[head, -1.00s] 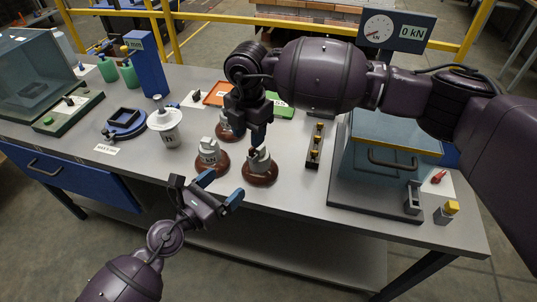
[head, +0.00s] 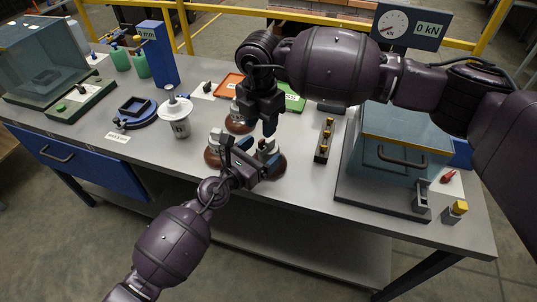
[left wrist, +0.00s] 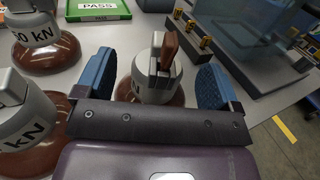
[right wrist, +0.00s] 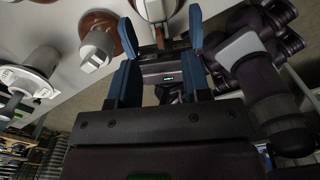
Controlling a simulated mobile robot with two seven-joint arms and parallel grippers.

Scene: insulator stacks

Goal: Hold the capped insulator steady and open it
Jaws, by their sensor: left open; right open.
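The capped insulator (head: 278,166) stands upright at the front of the table, with a brown disc and grey metal cap. The left wrist view shows its cap (left wrist: 150,88) with a slotted top and a reddish-brown tab. My left gripper (head: 255,155) is open, its blue fingers on either side of the cap with visible gaps. My right gripper (head: 264,124) is open and empty, pointing down just above and behind the cap. In the right wrist view the insulator's cap (right wrist: 152,10) shows at the top edge, beyond the fingertips. My left gripper partly hides the insulator in the head view.
Two similar insulators stand close by, one left (head: 214,142) and one behind (head: 238,120). A green PASS tray (left wrist: 98,8) lies behind.

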